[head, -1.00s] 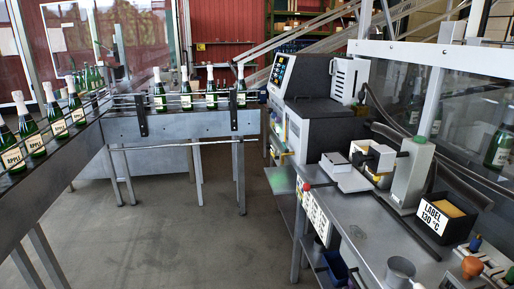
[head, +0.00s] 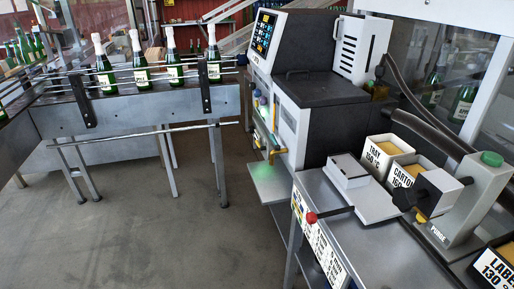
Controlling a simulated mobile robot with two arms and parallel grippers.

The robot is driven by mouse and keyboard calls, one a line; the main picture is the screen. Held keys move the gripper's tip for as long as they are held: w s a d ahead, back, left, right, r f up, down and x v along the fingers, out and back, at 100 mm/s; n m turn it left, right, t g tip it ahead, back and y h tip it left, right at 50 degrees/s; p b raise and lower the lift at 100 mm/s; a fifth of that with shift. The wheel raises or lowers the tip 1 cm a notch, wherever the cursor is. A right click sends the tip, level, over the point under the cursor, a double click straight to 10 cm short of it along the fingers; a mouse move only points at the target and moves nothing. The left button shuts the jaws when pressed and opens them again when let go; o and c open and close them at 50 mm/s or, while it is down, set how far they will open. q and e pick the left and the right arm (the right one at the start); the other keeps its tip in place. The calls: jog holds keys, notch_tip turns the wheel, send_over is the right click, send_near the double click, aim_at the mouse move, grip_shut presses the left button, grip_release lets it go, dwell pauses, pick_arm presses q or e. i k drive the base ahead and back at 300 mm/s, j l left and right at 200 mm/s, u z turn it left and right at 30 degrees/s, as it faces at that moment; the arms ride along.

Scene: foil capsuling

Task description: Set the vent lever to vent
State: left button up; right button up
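No lever marked "vent" can be read in the head view. A grey and black machine (head: 318,110) stands in the middle, with a lit panel (head: 264,34) on its upper left. Its left side carries small knobs (head: 262,102) and a yellow fitting (head: 272,152), too small to make out. To the right, a white block (head: 437,190) with a dark knob (head: 404,199) is beside a grey post (head: 462,208) with a green cap and the word PURGE at its foot. Neither of my grippers is in view.
Bottles (head: 140,65) stand on a conveyor (head: 150,108) at the left. The floor (head: 130,230) at lower left is clear.

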aim_at(262, 149)
jog(key=i+j+z, duration=0.1)
jog(key=i+j, duration=0.3)
jog(key=i+j+z, duration=0.15)
jog(key=i+j, duration=0.25)
jog(key=i+j+z, duration=0.1)
jog(key=i+j, duration=0.3)
jog(key=i+j+z, duration=0.1)
jog(key=i+j, duration=0.25)
jog(key=j, duration=0.25)
jog(key=i+j+z, duration=0.15)
jog(key=i+j, duration=0.15)
jog(key=j, duration=0.25)
jog(key=i+j+z, duration=0.1)
jog(key=i+j, duration=0.2)
jog(key=j, duration=0.25)
jog(key=i+j+z, duration=0.1)
jog(key=i+j, duration=0.2)
jog(key=j, duration=0.3)
jog(key=i+j+z, duration=0.15)
jog(key=j, duration=0.5)
jog(key=i+l, duration=0.05)
jog(key=i, duration=0.05)
